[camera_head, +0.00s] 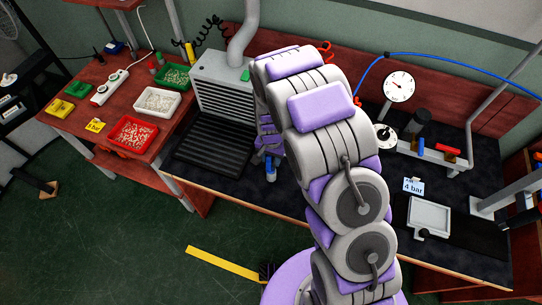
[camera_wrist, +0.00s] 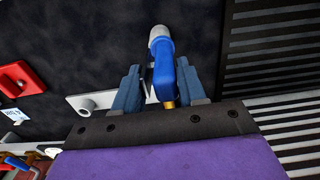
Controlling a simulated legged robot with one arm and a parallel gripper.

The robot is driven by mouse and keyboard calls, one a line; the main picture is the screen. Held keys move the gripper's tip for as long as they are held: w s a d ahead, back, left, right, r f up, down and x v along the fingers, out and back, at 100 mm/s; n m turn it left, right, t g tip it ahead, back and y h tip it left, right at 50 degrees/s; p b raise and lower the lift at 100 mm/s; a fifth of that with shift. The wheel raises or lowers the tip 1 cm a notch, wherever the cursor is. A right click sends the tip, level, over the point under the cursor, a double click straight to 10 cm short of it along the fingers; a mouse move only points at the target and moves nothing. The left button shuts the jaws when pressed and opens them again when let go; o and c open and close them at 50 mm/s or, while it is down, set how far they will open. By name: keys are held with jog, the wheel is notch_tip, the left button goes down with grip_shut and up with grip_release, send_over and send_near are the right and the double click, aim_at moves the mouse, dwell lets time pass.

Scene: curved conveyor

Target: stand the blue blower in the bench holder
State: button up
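The blue blower (camera_wrist: 163,70) lies between the two fingers of my gripper (camera_wrist: 160,88) in the wrist view. Its grey tip (camera_wrist: 160,36) points away from the camera, and a brass fitting shows at its near end. The fingers look shut on it, though a dark part fills the narrow space by the left finger. In the head view the blower (camera_head: 270,173) shows low beside my arm, near the bench's front edge; my arm hides most of the gripper. A pale plate with a round ring (camera_wrist: 88,104), possibly the bench holder, is left of the gripper and looks empty.
A black ribbed mat (camera_head: 212,145) lies left of the blower before a grey vented box (camera_head: 222,85). A gauge (camera_head: 399,86), a "4 bar" card (camera_head: 413,186) and a pale tray (camera_head: 429,216) stand right. Part bins, including a red one (camera_head: 132,134), fill the left table.

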jog(key=o, duration=0.4)
jog(key=shift+o, duration=0.2)
notch_tip(320, 180, up, 17)
jog(key=p, duration=0.2)
jog(key=shift+r, duration=0.15)
jog(key=shift+a, duration=0.15)
jog(key=shift+w, duration=0.1)
jog(key=s+d+r+n+b, duration=0.1)
jog(key=s+d+r, duration=0.9)
jog(key=s, duration=0.4)
jog(key=s+d+r+n+g, duration=0.1)
jog(key=s+d, duration=0.1)
jog(key=s, duration=0.7)
jog(key=s+d+n+b, duration=0.1)
jog(key=s+d+n, duration=0.1)
jog(key=s, duration=0.7)
jog(key=shift+s+d+r+g+b, duration=0.15)
jog(key=shift+s+r+g+b, duration=0.15)
jog(key=shift+r+g, duration=0.1)
